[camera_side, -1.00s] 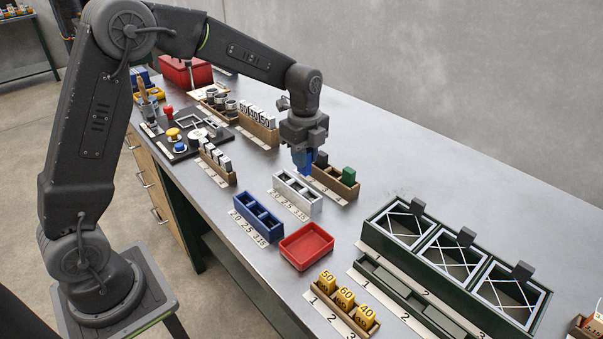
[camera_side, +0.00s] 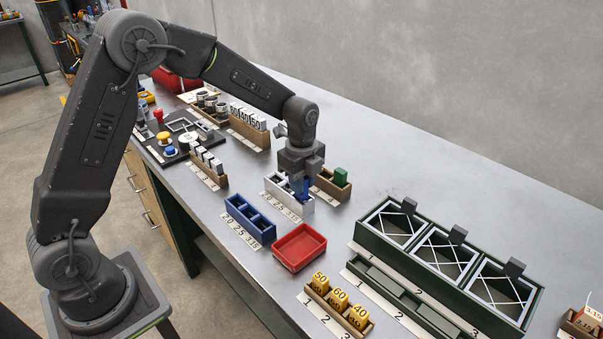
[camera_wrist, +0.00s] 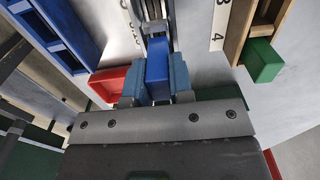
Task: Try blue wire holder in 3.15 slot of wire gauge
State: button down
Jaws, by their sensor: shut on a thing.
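The blue wire holder (camera_side: 302,190) is held upright in my gripper (camera_side: 301,178). In the wrist view, the blue wire holder (camera_wrist: 158,68) sits between the two pale blue finger pads of my gripper (camera_wrist: 156,85). The light grey wire gauge (camera_side: 283,196) has several slots and a label strip ending in 3.15 at its right end. My gripper is over the right, 3.15 end of the gauge. The gauge (camera_wrist: 151,12) also shows in the wrist view, just beyond the holder. I cannot tell whether the holder's lower end is inside the slot.
A wooden rack (camera_side: 326,187) with a green block (camera_side: 340,176) stands close behind my gripper. A blue slotted tray (camera_side: 250,221) and a red tray (camera_side: 299,247) lie in front. A green-framed fixture (camera_side: 448,258) stands at right. The bench behind the rack is clear.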

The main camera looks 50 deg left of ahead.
jog(key=shift+f, duration=0.35)
jog(key=c, duration=0.9)
grip_release()
jog(key=shift+r, duration=6.95)
